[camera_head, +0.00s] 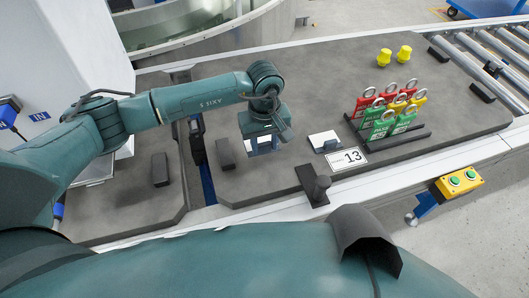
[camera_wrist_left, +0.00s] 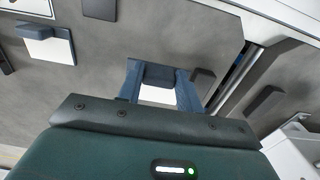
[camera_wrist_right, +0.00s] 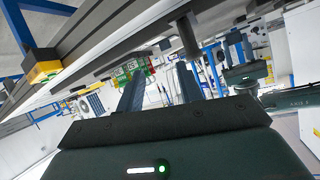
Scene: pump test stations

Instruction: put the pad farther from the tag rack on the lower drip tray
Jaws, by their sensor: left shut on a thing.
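My left gripper (camera_head: 263,148) points down over the dark mat and is shut on a white pad with a dark blue grip block. In the left wrist view this pad (camera_wrist_left: 157,95) sits between the two fingers; whether it touches the mat I cannot tell. A second pad (camera_head: 324,138) lies on the mat to the right, nearer the tag rack (camera_head: 388,130) with its red, yellow and green tags. It also shows in the left wrist view (camera_wrist_left: 48,44). A pale metal tray (camera_head: 97,171) shows partly behind my left arm. My right gripper (camera_wrist_right: 158,85) is open and empty.
Dark blocks (camera_head: 226,152) and (camera_head: 160,169) stand on the mats, with a gap between the mats. A sign 13 (camera_head: 347,159), a dark post (camera_head: 320,187) and two yellow knobs (camera_head: 404,53) are on the right. A yellow button box (camera_head: 459,182) is at the edge.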

